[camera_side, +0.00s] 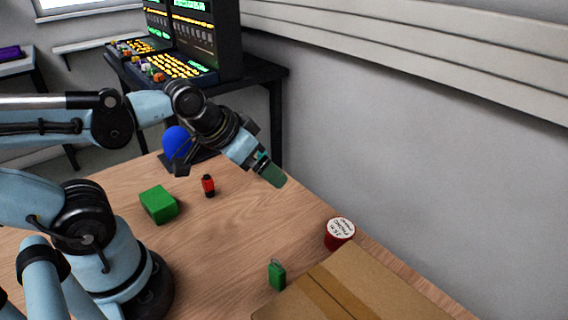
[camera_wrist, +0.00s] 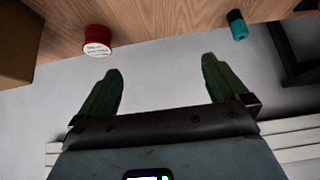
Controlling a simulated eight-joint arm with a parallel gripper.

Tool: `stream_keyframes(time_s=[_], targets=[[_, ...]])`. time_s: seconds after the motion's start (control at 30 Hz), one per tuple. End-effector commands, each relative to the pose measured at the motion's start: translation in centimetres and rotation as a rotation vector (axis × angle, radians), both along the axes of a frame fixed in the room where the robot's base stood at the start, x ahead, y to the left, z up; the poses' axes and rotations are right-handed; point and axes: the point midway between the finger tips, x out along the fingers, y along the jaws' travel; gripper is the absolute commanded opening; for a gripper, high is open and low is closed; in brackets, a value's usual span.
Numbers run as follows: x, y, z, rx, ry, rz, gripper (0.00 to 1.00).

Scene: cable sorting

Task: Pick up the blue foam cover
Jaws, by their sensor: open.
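The blue foam cover (camera_side: 177,142) is a rounded blue shape in the side view, near the far edge of the wooden table. My wrist partly hides it, and its lower part is not clear. It does not show in the wrist view. My gripper (camera_side: 273,175) is raised over the far right side of the table, to the right of the cover and apart from it. In the wrist view my gripper (camera_wrist: 161,72) has its two green fingers spread, with nothing between them.
On the table (camera_side: 232,235) are a green block (camera_side: 158,204), a small red-and-black item (camera_side: 208,186), a green tag-like item (camera_side: 277,274), a red labelled roll (camera_side: 339,233) and a cardboard box (camera_side: 352,290). A teal cylinder (camera_wrist: 237,25) shows in the wrist view. A wall stands behind.

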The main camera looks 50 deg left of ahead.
Motion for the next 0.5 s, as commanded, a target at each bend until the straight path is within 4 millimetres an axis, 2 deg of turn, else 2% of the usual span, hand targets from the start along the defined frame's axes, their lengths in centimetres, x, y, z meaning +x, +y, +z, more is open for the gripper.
stream_keyframes(time_s=[0.17, 0.27, 0.37, 0.5], targets=[[0.1, 0.3, -0.1, 0.023, 0.004, -0.010, 1.00], [0.6, 1.7, -0.5, 0.120, 0.022, -0.058, 1.00], [1.2, 4.4, -1.1, 0.301, 0.072, -0.153, 1.00], [1.8, 9.3, -2.2, 0.606, 0.206, -0.327, 1.00]])
